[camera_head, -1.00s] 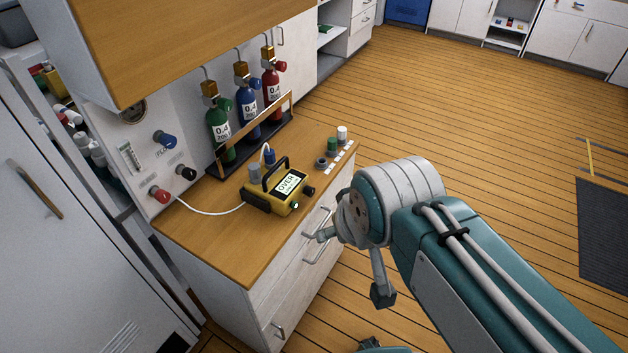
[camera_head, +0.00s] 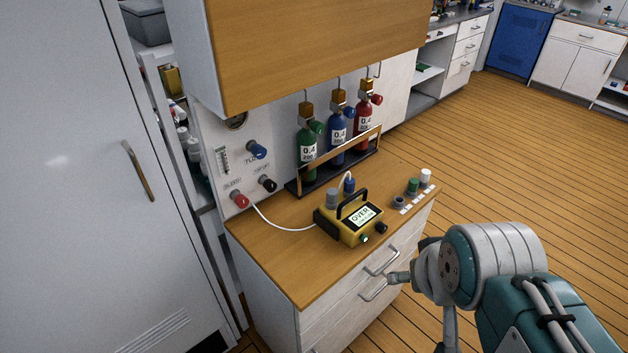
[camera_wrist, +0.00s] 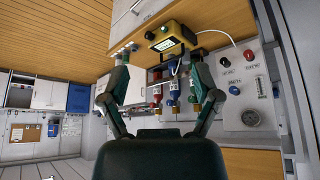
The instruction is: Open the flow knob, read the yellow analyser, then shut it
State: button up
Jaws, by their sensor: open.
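The blue knob (camera_head: 256,149), its label seeming to read FLOW, sits on the white wall panel (camera_head: 215,125). It also shows in the wrist view (camera_wrist: 234,90). Below it are a black knob (camera_head: 267,183) and a red knob (camera_head: 239,199). The yellow analyser (camera_head: 337,230) stands on the wooden counter, its screen reading OVER. A white tube joins it to the red knob's fitting. My gripper (camera_wrist: 158,62) is open and empty, its fingers spread in the upside-down wrist view. In the head view it is in front of the drawers, well apart from the knobs.
Green, blue and red cylinders (camera_head: 364,130) stand behind a wooden rail. Small capped items (camera_head: 413,187) are at the counter's right end. An overhead cabinet (camera_head: 310,50) juts above the panel, and a tall white door (camera_head: 80,190) stands left. Open floor (camera_head: 540,150) lies right.

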jog(key=w+a+n+t, duration=0.1)
jog(key=w+t, duration=0.3)
jog(key=w, duration=1.2)
jog(key=n+t+y, duration=0.4)
jog(key=n+y, duration=0.3)
jog(key=y, duration=0.5)
send_near(262, 155)
jog(key=x, duration=1.1)
jog(key=shift+c, duration=0.3)
grip_shut()
